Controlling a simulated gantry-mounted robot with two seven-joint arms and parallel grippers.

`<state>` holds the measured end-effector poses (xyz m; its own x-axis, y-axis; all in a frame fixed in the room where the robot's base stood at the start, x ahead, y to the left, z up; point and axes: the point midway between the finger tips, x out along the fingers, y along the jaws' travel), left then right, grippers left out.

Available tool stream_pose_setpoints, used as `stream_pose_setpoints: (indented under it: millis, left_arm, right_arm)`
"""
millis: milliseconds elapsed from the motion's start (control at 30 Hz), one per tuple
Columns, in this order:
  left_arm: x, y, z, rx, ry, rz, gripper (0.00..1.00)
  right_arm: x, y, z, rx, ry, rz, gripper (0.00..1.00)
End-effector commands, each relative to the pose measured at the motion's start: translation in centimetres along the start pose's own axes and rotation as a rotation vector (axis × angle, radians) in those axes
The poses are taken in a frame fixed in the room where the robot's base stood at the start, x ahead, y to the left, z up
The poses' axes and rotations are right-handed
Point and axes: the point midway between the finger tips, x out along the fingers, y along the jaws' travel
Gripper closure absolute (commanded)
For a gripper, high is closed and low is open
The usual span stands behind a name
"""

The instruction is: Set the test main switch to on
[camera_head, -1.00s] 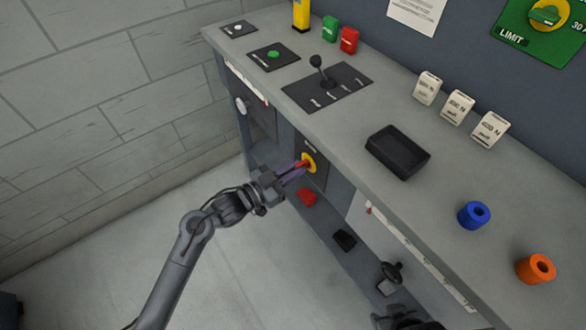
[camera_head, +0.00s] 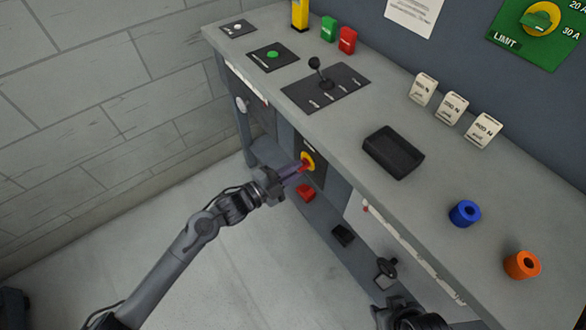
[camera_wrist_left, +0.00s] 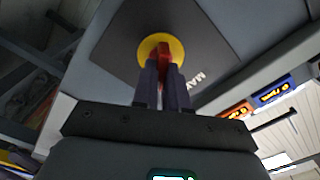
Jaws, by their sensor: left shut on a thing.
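The main switch is a red handle (camera_head: 305,165) on a yellow disc (camera_head: 309,157), set in a dark plate on the bench's front. In the left wrist view the red handle (camera_wrist_left: 164,56) stands before the yellow disc (camera_wrist_left: 149,46), on a dark plate (camera_wrist_left: 200,45) whose white lettering seems to read MAIN. My left gripper (camera_head: 297,170) is shut on the handle; its two fingers (camera_wrist_left: 163,82) lie on either side of it. The fingers hide part of the handle. A dark part of my right arm shows at the bottom edge of the head view; its jaws cannot be made out.
A red item (camera_head: 305,193) and a black item (camera_head: 343,235) lie lower down.

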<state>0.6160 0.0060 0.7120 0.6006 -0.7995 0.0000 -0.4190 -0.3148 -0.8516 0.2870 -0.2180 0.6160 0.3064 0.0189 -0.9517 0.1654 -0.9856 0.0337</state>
Motion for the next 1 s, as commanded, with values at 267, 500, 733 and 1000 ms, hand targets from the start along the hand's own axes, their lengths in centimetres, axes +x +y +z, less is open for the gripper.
stream_pose_setpoints:
  millis: [267, 500, 733, 1000]
  left_arm:
    - [-0.03, 0.15, 0.09, 0.252, -0.001, 0.002, 1.0]
    - [-0.02, 0.3, 0.09, 0.418, 0.0, 0.002, 1.0]
    - [-0.02, 0.3, 0.1, 0.515, 0.0, 0.002, 1.0]
    - [-0.01, 0.3, 0.1, 0.552, 0.0, 0.001, 1.0]
  right_arm:
    - [0.05, -0.11, 0.0, 0.004, 0.0, -0.003, 0.57]
    - [0.17, -0.11, 0.04, 0.004, 0.0, -0.003, 0.57]
    - [0.25, -0.04, 0.09, 0.001, 0.0, -0.001, 0.57]
    - [0.29, 0.11, 0.15, -0.005, -0.001, 0.004, 0.57]
